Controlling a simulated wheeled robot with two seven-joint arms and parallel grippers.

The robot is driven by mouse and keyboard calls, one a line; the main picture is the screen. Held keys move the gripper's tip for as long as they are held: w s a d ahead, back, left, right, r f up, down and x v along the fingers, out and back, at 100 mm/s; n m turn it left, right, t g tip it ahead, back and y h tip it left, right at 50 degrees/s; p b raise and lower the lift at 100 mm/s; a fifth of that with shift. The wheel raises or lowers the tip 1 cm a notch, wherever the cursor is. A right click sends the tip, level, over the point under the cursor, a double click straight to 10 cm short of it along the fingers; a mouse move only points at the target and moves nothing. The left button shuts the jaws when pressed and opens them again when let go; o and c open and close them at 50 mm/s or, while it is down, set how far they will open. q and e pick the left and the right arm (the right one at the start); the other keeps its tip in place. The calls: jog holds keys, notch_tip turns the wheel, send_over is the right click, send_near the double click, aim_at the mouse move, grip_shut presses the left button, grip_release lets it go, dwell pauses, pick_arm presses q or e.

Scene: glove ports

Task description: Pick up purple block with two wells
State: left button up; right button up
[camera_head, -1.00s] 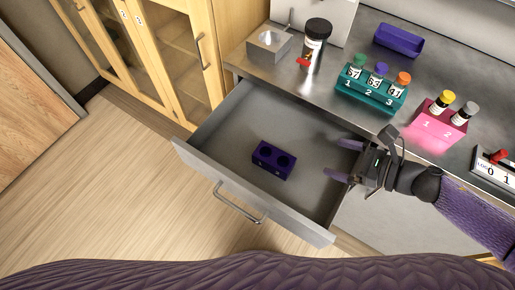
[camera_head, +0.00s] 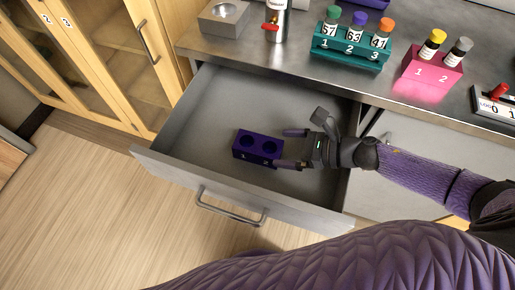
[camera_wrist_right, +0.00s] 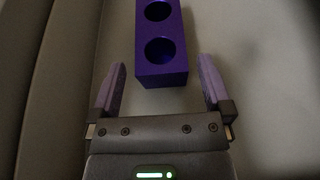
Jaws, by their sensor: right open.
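The purple block with two wells (camera_head: 258,147) lies in the open drawer, its two round wells facing up. My right gripper (camera_head: 290,148) is inside the drawer just right of the block, its fingers pointing left toward it. In the right wrist view the block (camera_wrist_right: 161,45) is ahead, and its near end reaches between the tips of the open fingers (camera_wrist_right: 162,80). A gap shows on each side, so the fingers do not appear to touch it. My left gripper is not in view.
The drawer (camera_head: 190,172) is pulled out, with walls around the block and otherwise bare floor. On the counter above stand a teal rack (camera_head: 348,48) with three vials, a pink rack (camera_head: 432,70) with two vials, a grey block with a well (camera_head: 224,18) and a counter device (camera_head: 494,103).

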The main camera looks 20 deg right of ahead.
aim_at(263, 145)
jog(key=x, duration=0.5)
jog(key=shift+w+a+b, duration=0.15)
jog(key=shift+a+b, duration=0.15)
grip_shut()
